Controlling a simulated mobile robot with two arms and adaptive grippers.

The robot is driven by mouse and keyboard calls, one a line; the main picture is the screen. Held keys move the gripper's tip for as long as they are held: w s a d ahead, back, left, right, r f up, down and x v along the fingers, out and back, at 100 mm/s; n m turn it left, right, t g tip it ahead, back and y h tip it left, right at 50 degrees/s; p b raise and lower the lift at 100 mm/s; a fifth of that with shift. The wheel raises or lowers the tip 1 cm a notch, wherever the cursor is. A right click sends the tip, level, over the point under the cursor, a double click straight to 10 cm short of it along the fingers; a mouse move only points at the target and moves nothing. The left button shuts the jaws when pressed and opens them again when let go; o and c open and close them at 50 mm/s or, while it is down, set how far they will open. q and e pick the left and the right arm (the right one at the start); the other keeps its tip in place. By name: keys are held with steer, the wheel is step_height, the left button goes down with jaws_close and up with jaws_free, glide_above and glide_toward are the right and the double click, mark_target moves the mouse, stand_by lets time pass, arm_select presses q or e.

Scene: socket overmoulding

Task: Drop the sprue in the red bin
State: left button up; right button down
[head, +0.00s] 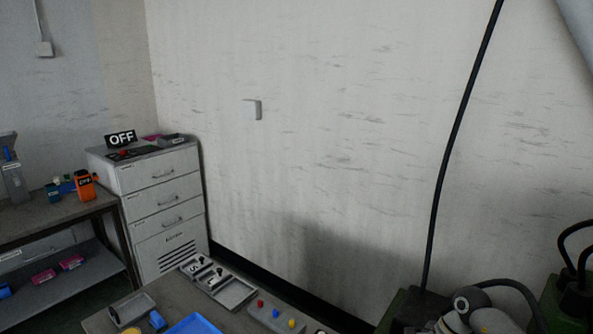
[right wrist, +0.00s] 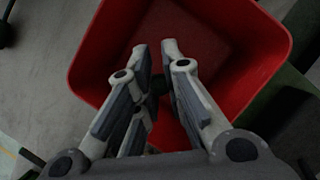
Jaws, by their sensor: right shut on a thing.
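The red bin (right wrist: 255,62) lies below my right gripper in the right wrist view, its open top facing the camera. My right gripper (right wrist: 155,50) is over the bin's opening, with its fingertips close together against the red interior. It is shut on a small dark piece (right wrist: 158,86), seen only in part between the fingers; I take it to be the sprue, but its shape is mostly hidden. The bin and the right gripper do not show in the head view. My left gripper is in neither view.
In the head view a work table with grey trays (head: 236,293), a blue tray (head: 194,325) and a button box (head: 276,318) stands at the bottom. A grey drawer cabinet (head: 165,199) stands by the wall, next to a bench (head: 50,221). Grey floor (right wrist: 45,75) borders the bin.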

steer(key=c, duration=1.5)
jaws_free()
steer(key=shift+o, duration=0.2)
steer(key=v, duration=1.2)
